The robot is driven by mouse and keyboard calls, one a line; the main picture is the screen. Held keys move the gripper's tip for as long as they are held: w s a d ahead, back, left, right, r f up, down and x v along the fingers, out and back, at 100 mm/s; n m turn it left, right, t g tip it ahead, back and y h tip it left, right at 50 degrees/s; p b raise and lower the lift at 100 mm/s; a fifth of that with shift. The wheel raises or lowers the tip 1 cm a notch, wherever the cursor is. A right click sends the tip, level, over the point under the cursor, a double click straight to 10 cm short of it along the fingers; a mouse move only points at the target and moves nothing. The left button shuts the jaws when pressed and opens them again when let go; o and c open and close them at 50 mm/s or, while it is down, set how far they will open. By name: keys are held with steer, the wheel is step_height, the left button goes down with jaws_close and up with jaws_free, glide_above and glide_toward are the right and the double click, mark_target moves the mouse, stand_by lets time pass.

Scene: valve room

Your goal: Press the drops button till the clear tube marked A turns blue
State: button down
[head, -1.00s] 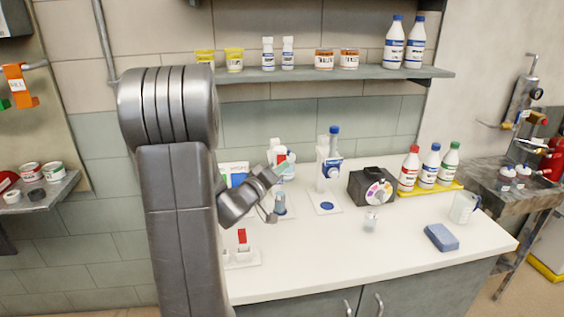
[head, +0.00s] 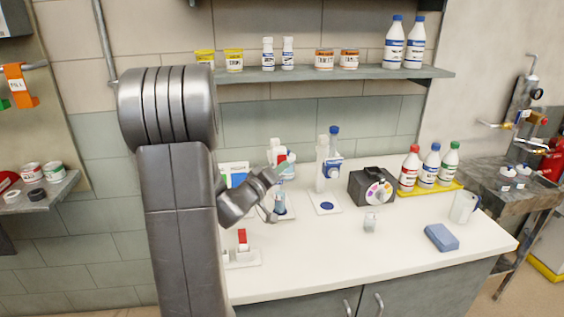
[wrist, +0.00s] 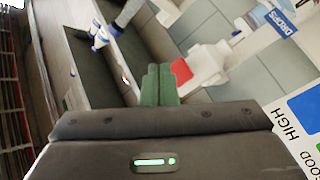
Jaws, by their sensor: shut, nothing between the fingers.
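My gripper (head: 283,168) is shut and empty, its green fingertips (wrist: 160,84) together at the back of the counter. In the wrist view a red button (wrist: 182,71) on a white body sits right beside the fingertips; I cannot tell whether they touch. In the head view this red part (head: 282,158) shows just above the fingertips. A blue DROPS label (wrist: 282,22) shows at the upper right of the wrist view. Below my gripper a small tube (head: 281,204) looks blue-grey on a white base. Its A mark is not readable.
A colour card (wrist: 303,105) reads HIGH and GOOD. A white dispenser with a blue label (head: 333,168), a dark box with a colour wheel (head: 372,187) and capped bottles (head: 429,168) stand to the right. A blue sponge (head: 441,237) lies on the counter's front right.

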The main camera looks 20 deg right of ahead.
steer(key=shift+w+d, duration=0.1)
steer(key=shift+w, duration=0.3)
steer(key=shift+w+d+p, duration=0.15)
steer(key=shift+w+p, duration=0.3)
steer(key=shift+w, duration=0.05)
stand_by(0.8)
steer(key=shift+s, duration=0.15)
steer(key=shift+s+a, duration=0.25)
steer(key=shift+s, duration=0.5)
steer(key=s, duration=0.2)
steer(key=s+a, duration=0.1)
steer(key=s, duration=0.2)
steer(key=shift+b, duration=0.35)
steer(key=shift+w, duration=0.1)
stand_by(0.4)
